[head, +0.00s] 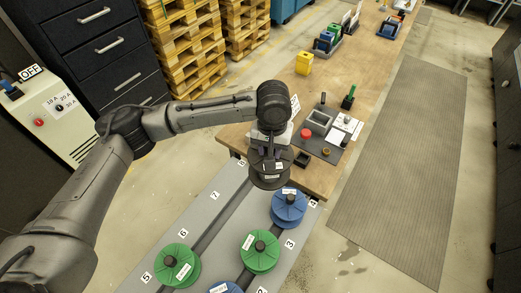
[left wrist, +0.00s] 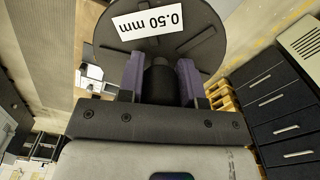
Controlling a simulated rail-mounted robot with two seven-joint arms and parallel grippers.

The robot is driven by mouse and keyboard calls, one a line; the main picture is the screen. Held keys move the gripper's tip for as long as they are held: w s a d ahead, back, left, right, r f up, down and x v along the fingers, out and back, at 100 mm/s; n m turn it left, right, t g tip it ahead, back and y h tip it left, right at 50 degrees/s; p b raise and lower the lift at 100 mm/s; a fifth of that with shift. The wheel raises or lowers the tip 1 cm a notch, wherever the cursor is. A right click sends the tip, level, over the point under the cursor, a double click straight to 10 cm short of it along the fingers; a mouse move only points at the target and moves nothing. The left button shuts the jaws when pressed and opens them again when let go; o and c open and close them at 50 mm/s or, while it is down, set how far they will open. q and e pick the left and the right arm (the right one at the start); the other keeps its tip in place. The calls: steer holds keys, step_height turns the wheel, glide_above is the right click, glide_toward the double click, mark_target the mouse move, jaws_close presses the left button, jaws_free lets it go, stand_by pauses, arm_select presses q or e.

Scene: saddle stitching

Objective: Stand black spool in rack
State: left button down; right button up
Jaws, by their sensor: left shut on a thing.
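My left gripper (head: 269,148) reaches in from the left in the head view and is shut on the hub of the black spool (head: 269,180). In the left wrist view the gripper (left wrist: 161,80) has its purple fingers on either side of the spool's dark hub, and the black spool (left wrist: 205,45) shows a "0.50 mm" label. The grey rack (head: 217,184) with numbered positions lies below, and the spool is in front of its far end near number 8. Whether the spool touches the rack is hard to tell. My right gripper is not in view.
Green spools (head: 260,252) (head: 177,265) and another blue spool (head: 227,288) stand nearer. A wooden table (head: 290,90) with tools adjoins the far end.

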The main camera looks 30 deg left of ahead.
arm_select(q)
steer(key=w+a+f+n+p, duration=0.1)
steer(key=f, duration=0.1)
steer(key=w+a+f+n+p, duration=0.1)
steer(key=f+n, duration=0.1)
steer(key=w+a+f+n, duration=0.1)
steer(key=a, duration=0.1)
steer(key=shift+w+a+f+n+p, duration=0.1)
steer(key=shift+f+n+p, duration=0.3)
steer(key=s+a+f+n+p, duration=0.1)
steer(key=a+f+n+p, duration=0.2)
steer(key=a+f+n, duration=0.2)
steer(key=shift+s+a+f, duration=0.35)
steer(key=shift+a+f, duration=0.95)
steer(key=shift+f, duration=1.1)
